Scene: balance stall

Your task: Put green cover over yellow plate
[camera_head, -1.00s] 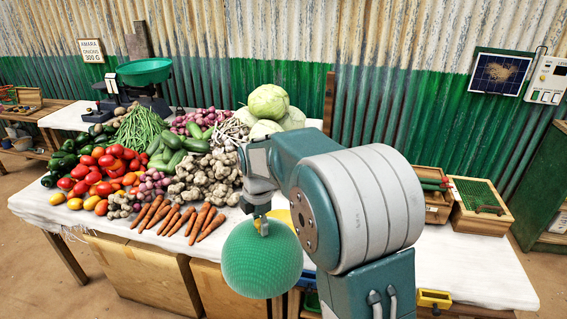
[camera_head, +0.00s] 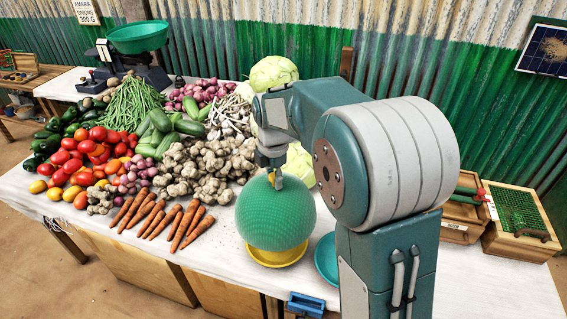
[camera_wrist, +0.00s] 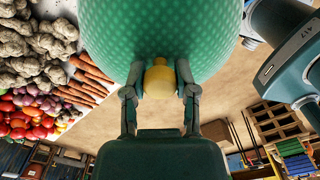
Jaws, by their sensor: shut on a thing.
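The green mesh dome cover (camera_head: 276,216) is upright at the table's front edge, with my gripper (camera_head: 276,178) at its top. In the wrist view, the two fingers of my gripper (camera_wrist: 160,84) are shut on the cover's yellow knob (camera_wrist: 160,80). The green cover (camera_wrist: 160,30) fills the top of that view. The yellow plate (camera_head: 277,257) shows below the cover in the head view, mostly hidden by it. Its front rim sticks out under the cover. I cannot tell whether the cover touches the plate.
A teal plate (camera_head: 326,262) lies just right of the yellow one, partly behind my arm. Carrots (camera_head: 160,220) and garlic (camera_head: 205,165) lie to the left. A blue-handled thing (camera_head: 305,304) is at the table's front edge. Wooden boxes (camera_head: 515,222) stand at the right.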

